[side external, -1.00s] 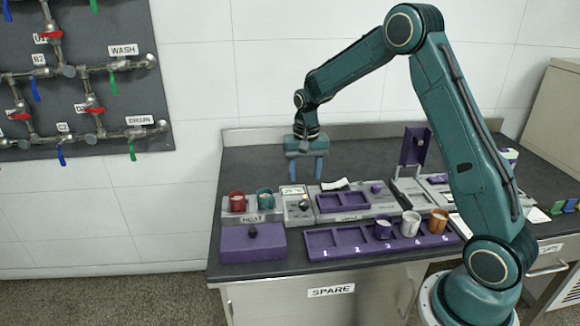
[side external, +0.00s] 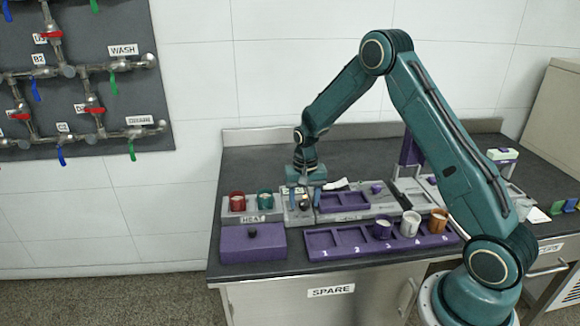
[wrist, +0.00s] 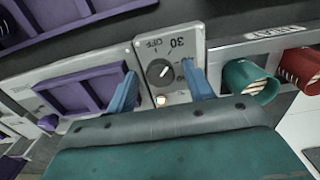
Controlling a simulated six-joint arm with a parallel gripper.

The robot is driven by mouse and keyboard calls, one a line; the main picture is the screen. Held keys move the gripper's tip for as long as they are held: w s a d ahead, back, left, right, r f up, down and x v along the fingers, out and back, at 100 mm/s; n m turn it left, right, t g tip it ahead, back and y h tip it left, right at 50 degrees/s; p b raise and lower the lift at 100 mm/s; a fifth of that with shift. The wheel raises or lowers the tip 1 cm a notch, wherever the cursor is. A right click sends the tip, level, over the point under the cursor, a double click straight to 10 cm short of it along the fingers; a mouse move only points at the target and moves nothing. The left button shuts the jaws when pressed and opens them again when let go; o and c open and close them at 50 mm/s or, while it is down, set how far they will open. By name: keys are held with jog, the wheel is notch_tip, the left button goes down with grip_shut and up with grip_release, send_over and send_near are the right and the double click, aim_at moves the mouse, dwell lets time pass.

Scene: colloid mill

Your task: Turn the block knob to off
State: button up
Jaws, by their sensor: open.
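The block knob (wrist: 160,73) is a round black dial on a light grey panel (wrist: 149,97), marked OFF and 30. The labels appear upside down in the wrist view. Its white mark appears to point up and right, towards the 30 side. A small lamp (wrist: 161,100) beside the knob glows. My gripper (wrist: 159,70) is open, with one blue finger on each side of the knob; I cannot tell whether either finger touches it. In the side view my gripper (side external: 304,202) is low over the panel, pointing down and partly hiding the knob.
Red (side external: 237,201) and green (side external: 264,199) cups stand in the HEAT block beside the panel. A purple two-well tray (side external: 343,201) is on the other side. A purple box (side external: 253,243) and a numbered purple rack (side external: 340,246) holding several cups lie in front.

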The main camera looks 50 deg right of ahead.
jog(key=shift+c, duration=0.2)
jog(key=c, duration=0.9)
jog(key=shift+n, duration=0.4)
jog(key=n, duration=0.4)
jog(key=shift+n, duration=2.1)
jog(key=o, duration=0.9)
